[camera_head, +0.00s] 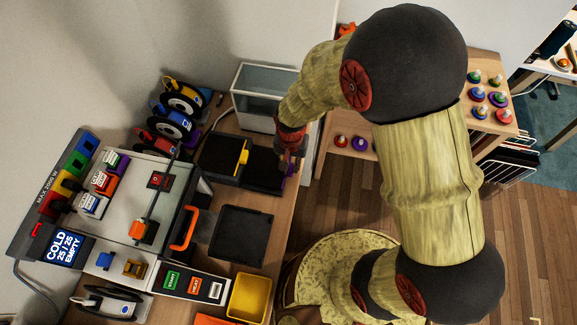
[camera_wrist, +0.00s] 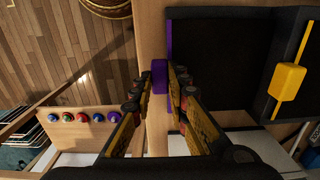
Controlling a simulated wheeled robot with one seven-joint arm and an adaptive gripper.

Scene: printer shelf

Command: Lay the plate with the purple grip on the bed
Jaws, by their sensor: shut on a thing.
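The black plate with the purple grip (camera_head: 263,166) lies flat beside the yellow-grip plate; I cannot tell whether it is lifted. In the wrist view its purple grip (camera_wrist: 159,76) stands between my fingers, with the dark plate (camera_wrist: 208,50) to its right. My gripper (camera_head: 291,153) is shut on this purple grip from the front side of the shelf, and it also shows in the wrist view (camera_wrist: 160,88). A black square with a raised rim (camera_head: 243,234), perhaps the bed, sits in front of the printer (camera_head: 130,200) and looks empty.
The second black plate (camera_head: 218,153) has a yellow grip (camera_wrist: 287,80) and lies close by. An orange handle (camera_head: 184,228) stands by the printer's opening. A yellow bin (camera_head: 250,298), spools (camera_head: 180,100) and a glass-sided box (camera_head: 258,88) are around. Wood floor lies past the shelf edge.

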